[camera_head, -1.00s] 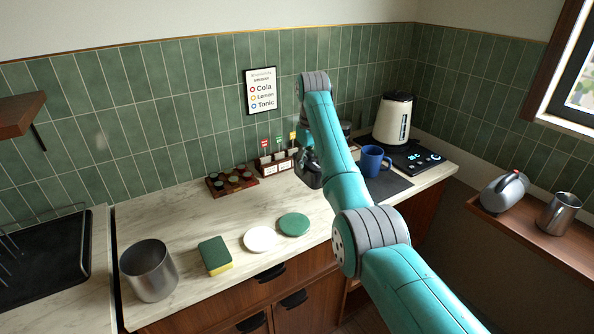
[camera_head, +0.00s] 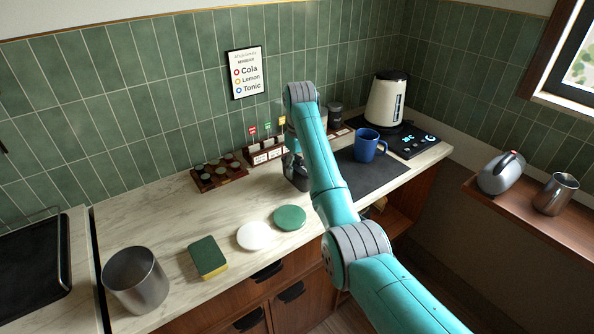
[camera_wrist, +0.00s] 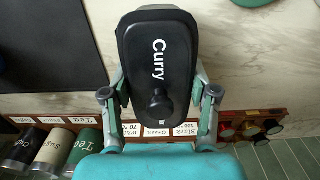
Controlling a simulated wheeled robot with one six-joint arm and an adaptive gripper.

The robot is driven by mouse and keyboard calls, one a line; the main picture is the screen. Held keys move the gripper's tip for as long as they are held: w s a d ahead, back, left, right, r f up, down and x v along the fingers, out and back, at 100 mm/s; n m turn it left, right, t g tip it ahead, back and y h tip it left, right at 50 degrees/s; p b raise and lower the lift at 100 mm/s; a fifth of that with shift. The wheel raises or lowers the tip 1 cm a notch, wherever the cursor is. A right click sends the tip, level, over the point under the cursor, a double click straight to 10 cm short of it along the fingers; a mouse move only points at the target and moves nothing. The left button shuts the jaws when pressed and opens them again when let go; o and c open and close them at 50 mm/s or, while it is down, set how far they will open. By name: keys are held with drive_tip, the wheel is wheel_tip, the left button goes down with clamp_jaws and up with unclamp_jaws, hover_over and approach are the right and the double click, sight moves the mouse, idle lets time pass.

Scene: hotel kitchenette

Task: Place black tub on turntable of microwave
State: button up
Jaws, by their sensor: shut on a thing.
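The black tub (camera_wrist: 180,68), lettered "Curry" in white and with a dark knob on its face, fills the middle of the wrist view. My gripper (camera_wrist: 158,88) has one finger on each side of it and is shut on it. In the head view my gripper (camera_head: 297,172) is over the counter (camera_head: 165,215), by the label rack, and my arm partly hides it. I cannot tell whether the tub touches the counter. No microwave or turntable shows in either view.
A blue mug (camera_head: 366,147) stands on the dark mat (camera_head: 385,176), right of my arm, with a kettle (camera_head: 387,100) behind. A green disc (camera_head: 290,217), white disc (camera_head: 254,236), sponge (camera_head: 207,257) and steel bin (camera_head: 136,280) line the front. A label rack (camera_head: 265,152) stands behind.

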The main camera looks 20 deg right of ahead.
drive_tip(key=shift+f, duration=0.85)
drive_tip(key=shift+f, duration=0.15)
drive_tip(key=o, duration=1.4)
